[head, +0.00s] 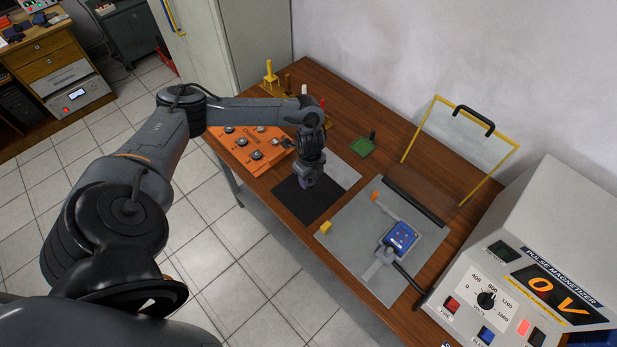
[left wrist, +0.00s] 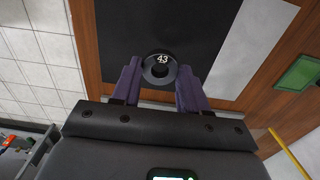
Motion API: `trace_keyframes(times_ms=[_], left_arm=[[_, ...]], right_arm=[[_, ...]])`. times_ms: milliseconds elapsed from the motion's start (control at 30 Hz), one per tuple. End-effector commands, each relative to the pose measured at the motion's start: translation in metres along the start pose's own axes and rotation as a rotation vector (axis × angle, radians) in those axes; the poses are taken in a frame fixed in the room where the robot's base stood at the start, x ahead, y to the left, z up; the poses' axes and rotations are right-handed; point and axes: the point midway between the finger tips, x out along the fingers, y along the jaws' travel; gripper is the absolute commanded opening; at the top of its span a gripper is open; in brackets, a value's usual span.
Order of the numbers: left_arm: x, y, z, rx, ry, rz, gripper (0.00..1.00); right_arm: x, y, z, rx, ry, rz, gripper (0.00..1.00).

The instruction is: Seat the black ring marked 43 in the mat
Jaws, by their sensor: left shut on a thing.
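The black ring marked 43 (left wrist: 160,69) sits between the two purple fingertips of my left gripper (left wrist: 158,75), which is shut on it, with its white number facing the camera. My left gripper (head: 309,180) points down over the black mat (head: 297,204) on the wooden table. In the left wrist view the black mat (left wrist: 150,28) spreads behind the ring. I cannot tell whether the ring touches the mat. The ring does not show clearly in the head view. My right gripper is not in view.
A pale grey sheet (head: 340,172) adjoins the mat. An orange board with knobs (head: 247,155) lies left, a green block (head: 363,147) behind. A grey plate (head: 345,240) with a blue meter (head: 400,238) and a yellow-framed clear guard (head: 462,150) are right, near the pulse magnetizer (head: 530,260).

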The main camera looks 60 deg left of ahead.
Motion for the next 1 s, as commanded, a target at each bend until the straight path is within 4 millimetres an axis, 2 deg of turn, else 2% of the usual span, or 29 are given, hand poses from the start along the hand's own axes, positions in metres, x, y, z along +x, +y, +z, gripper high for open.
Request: trace_keyframes(times_ms=[633,1000], left_arm=[[-0.002,0.0,0.001,-0.002,-0.002,0.0,0.17],[0.025,0.0,0.001,-0.001,-0.001,0.001,0.17]], right_arm=[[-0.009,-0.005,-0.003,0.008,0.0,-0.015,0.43],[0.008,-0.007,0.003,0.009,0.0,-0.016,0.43]])
